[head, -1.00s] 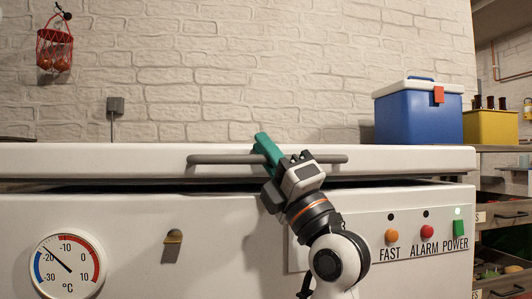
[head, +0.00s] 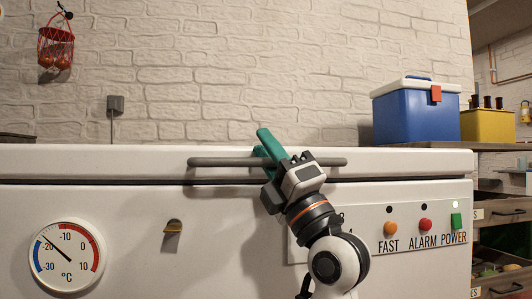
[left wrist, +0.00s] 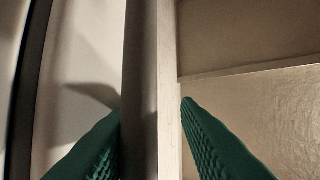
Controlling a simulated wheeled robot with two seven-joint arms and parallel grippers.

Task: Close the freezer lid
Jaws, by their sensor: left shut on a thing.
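The white freezer lid (head: 90,160) lies almost level on the white freezer body (head: 130,235), with only a thin dark line between them. I cannot tell whether it is fully seated. A grey bar handle (head: 222,162) runs along the lid's front. My left gripper (head: 264,146) is shut on this handle near its middle, its green fingers reaching up over it. In the left wrist view the green fingers (left wrist: 150,108) lie on either side of the dark handle bar (left wrist: 140,60). My right gripper is in neither view.
The freezer front bears a round thermometer (head: 68,256), a small latch-like fitting (head: 173,227) and a button panel (head: 405,235). A blue cooler (head: 415,115) and a yellow crate (head: 488,125) stand at the right. A brick wall (head: 220,70) is behind.

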